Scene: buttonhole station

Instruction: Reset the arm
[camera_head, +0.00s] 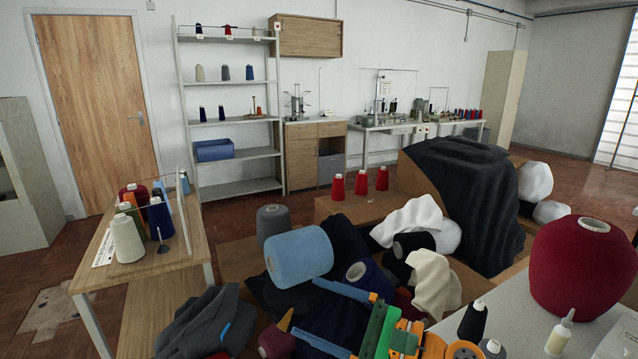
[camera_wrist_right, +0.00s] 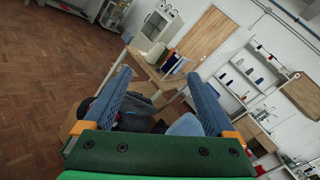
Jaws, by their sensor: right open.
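My right gripper (camera_head: 305,307) shows at the bottom centre of the head view, with two blue fingers spread apart on a green and orange body. It is open, with nothing between the fingers. It appears over or in front of the pile of dark cloth and yarn cones. In the right wrist view the gripper (camera_wrist_right: 157,75) also shows both blue fingers apart, framing a wooden table (camera_wrist_right: 147,69) in the distance. My left gripper is in neither view.
A light blue cone (camera_head: 299,257), dark cloth and white cloth (camera_head: 433,283) lie around the gripper. A large red cone (camera_head: 584,270) and a small bottle (camera_head: 559,335) stand on a pale table at the right. A wooden table (camera_head: 187,216) with several cones stands left.

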